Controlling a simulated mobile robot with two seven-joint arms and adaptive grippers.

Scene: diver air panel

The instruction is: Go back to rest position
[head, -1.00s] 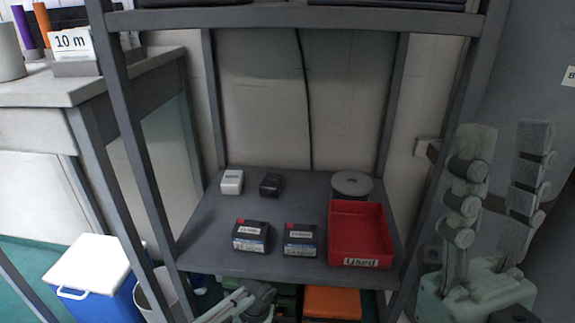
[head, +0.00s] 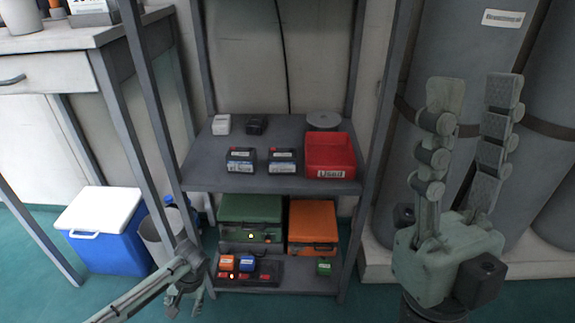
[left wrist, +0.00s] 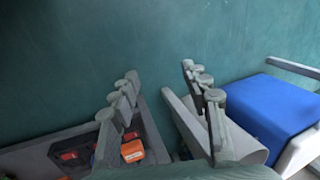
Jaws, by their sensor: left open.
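My left gripper (head: 183,302) is low in the head view, in front of the shelf's lower left corner, with nothing in it. In the left wrist view its fingers (left wrist: 158,82) are spread apart over the green floor, with empty space between them. My right gripper (head: 474,92) is raised at the right of the head view, its two fingers pointing up and apart, holding nothing. Grey cylinders stand behind it.
The shelf (head: 225,180) holds a red "Used" bin (head: 330,156) and several small boxes. Below are a green case (head: 250,208), an orange case (head: 313,225) and small coloured items. A grey bin (head: 160,238) and blue cooler (head: 110,245) stand left of my left gripper.

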